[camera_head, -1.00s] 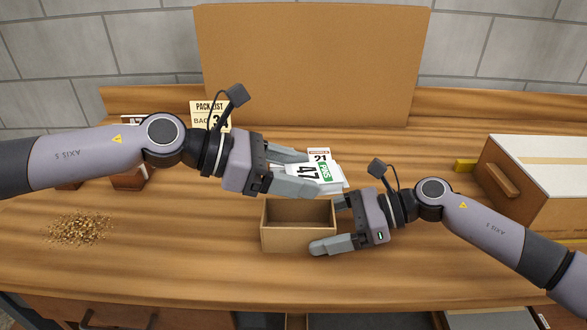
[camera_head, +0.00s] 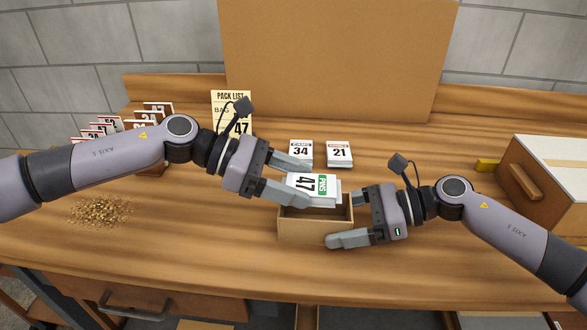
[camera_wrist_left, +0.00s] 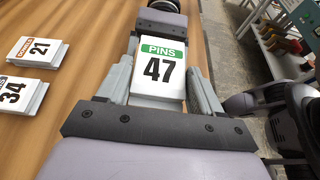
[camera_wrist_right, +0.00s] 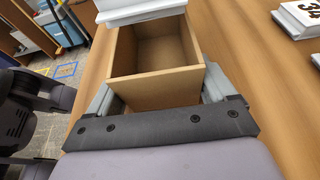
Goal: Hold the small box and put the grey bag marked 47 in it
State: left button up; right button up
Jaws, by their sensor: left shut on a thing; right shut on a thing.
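The bag marked 47 (camera_head: 311,187) looks white and grey with a green PINS band. My left gripper (camera_head: 294,181) is shut on it and holds it over the back part of the small box; its number reads clearly in the left wrist view (camera_wrist_left: 158,70). The small box (camera_head: 314,228) is open-topped brown cardboard and stands on the table. My right gripper (camera_head: 348,220) is shut on the box, one finger on each side. In the right wrist view the box (camera_wrist_right: 155,88) looks empty inside, and the bag's edge (camera_wrist_right: 140,12) shows beyond its far rim.
Bags marked 34 (camera_head: 301,152) and 21 (camera_head: 339,153) lie behind the box. A pack list card reading 47 (camera_head: 231,104) stands at the back. Racked cards (camera_head: 97,130) and a pile of small brass-coloured bits (camera_head: 99,212) are at left. A large carton (camera_head: 560,180) is at right.

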pick_arm(q)
jog(key=shift+f, duration=0.4)
jog(key=shift+f, duration=0.8)
dwell(0.5)
jog(key=o, duration=1.2)
jog(key=shift+c, duration=0.2)
jog(key=v, duration=1.2)
pick_arm(e)
jog(key=o, duration=0.7)
jog(key=shift+c, duration=0.2)
